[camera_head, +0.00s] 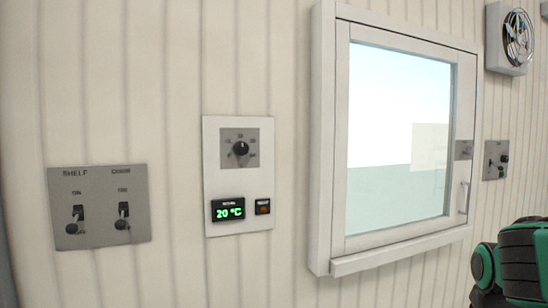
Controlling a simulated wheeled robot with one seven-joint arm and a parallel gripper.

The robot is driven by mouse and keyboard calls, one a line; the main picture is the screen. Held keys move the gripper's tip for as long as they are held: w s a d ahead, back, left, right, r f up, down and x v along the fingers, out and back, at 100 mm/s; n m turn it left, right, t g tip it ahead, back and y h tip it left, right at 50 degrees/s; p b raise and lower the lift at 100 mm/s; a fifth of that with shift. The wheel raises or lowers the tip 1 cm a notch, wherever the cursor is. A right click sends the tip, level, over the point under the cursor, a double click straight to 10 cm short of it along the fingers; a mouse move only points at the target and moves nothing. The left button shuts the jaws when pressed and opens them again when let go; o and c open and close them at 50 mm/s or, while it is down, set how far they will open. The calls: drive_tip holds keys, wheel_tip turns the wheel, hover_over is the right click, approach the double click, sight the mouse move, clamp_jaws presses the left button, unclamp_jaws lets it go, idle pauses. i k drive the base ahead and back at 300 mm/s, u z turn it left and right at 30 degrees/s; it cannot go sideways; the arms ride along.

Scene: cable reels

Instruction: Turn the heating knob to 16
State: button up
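The heating knob (240,148) is a small black dial on a grey plate, on a white panel (224,178) fixed to the wall. Marks surround the dial but are too small to read. Below it a black display (228,210) shows 20 °C in green. A small dark button or lamp (262,207) with an orange-red mark sits right of the display. Part of my green and black arm shows at the lower right edge, well apart from the panel. My gripper is not in view.
A grey switch plate (100,235) with two switches is left of the heating panel. A framed window (327,200) with a sill and handle stands to the right. Beyond it are another switch plate (495,172) and a wall fan (517,38). The wall before the panel is clear.

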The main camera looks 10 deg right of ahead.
sight(241, 148)
drive_tip(key=z, duration=1.65)
drive_tip(key=k, duration=1.5)
drive_tip(key=u, duration=1.3)
drive_tip(key=i, duration=1)
